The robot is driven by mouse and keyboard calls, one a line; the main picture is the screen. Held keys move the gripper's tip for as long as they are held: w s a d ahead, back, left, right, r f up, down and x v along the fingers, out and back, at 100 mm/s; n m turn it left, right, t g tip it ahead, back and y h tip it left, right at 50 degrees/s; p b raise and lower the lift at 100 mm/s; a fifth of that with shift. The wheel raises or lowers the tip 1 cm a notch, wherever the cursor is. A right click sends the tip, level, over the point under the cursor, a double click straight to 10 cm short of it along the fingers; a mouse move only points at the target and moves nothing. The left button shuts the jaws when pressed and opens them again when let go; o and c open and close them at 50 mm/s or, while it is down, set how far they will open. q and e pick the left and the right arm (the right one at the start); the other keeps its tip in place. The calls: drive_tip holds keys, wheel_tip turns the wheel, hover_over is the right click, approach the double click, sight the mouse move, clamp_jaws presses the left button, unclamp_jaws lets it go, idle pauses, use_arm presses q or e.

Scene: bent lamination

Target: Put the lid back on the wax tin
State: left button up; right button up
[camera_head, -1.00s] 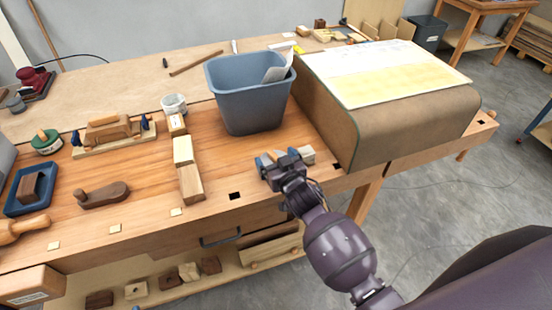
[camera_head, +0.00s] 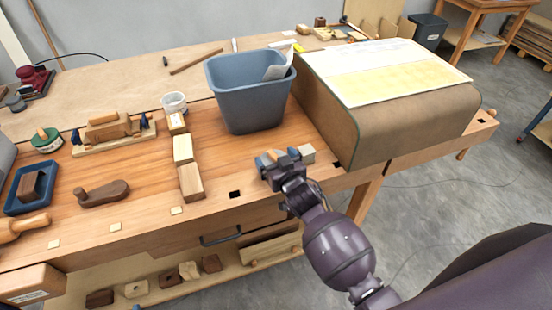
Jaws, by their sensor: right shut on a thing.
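A small round green tin (camera_head: 46,139) stands at the far left of the bench, with a wooden-handled thing on top; I take it for the wax tin. I cannot pick out its lid for certain. My right gripper (camera_head: 279,158) is low over the bench's front edge, right of centre and far from the tin. It is shut on a pale wooden block (camera_head: 307,154), whose end shows to the right of the fingers; the fingers hide the rest. My left gripper is not in view.
A blue-grey bin (camera_head: 250,100) stands behind my right gripper. A large curved brown form (camera_head: 420,125) is to its right. A line of wooden blocks (camera_head: 190,180), a white pot (camera_head: 174,103), a clamped plane (camera_head: 105,128) and a dark wooden tool (camera_head: 103,194) lie between it and the tin.

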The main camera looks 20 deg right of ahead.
drive_tip(key=shift+f, duration=0.45)
idle(0.5)
drive_tip(key=o, duration=0.7)
drive_tip(key=shift+c, duration=0.2)
drive_tip(key=shift+r+p, duration=1)
drive_tip(key=shift+r, duration=0.2)
drive_tip(key=shift+r+p, duration=0.8)
drive_tip(key=shift+r, duration=1.5)
